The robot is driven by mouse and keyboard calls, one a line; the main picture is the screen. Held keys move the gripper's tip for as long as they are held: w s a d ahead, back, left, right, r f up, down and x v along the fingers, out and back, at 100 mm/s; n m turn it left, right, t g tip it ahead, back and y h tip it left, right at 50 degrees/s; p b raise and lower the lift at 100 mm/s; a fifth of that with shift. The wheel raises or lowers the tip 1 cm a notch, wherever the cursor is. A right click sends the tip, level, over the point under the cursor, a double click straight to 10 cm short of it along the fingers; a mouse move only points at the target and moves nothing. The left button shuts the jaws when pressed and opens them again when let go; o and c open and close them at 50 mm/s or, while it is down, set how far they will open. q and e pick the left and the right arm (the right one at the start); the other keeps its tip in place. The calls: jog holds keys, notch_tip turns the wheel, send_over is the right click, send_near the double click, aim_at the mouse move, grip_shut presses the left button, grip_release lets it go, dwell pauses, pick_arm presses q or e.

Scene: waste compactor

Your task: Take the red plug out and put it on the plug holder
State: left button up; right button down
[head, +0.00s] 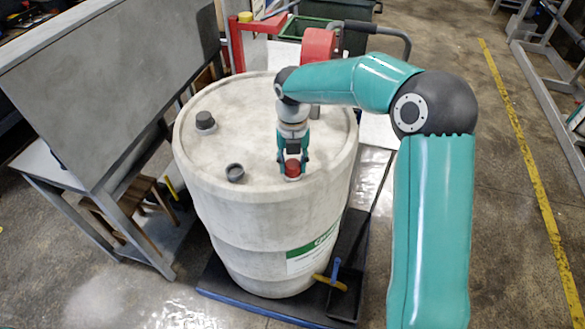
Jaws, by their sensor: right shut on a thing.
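The red plug (292,168) sits at the top face of a large pale drum (245,205), near its front right edge. My right gripper (292,172) points straight down from above and is shut on the red plug, with a finger on each side of it. The plug's underside is hidden, so I cannot tell whether it is still seated in the drum. I cannot tell for sure which thing is the plug holder. My left gripper is out of the picture.
A dark cap (205,121) and a short grey open-topped fitting (235,172) stand on the drum top. The drum stands on a dark blue-edged base (270,311). A grey panelled machine (110,85) is at left. A red frame with a yellow post (238,45) stands behind.

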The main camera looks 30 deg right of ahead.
jog(key=n, duration=0.5)
dwell(0.3)
jog(key=c, duration=0.6)
grip_release()
jog(key=shift+c, duration=0.5)
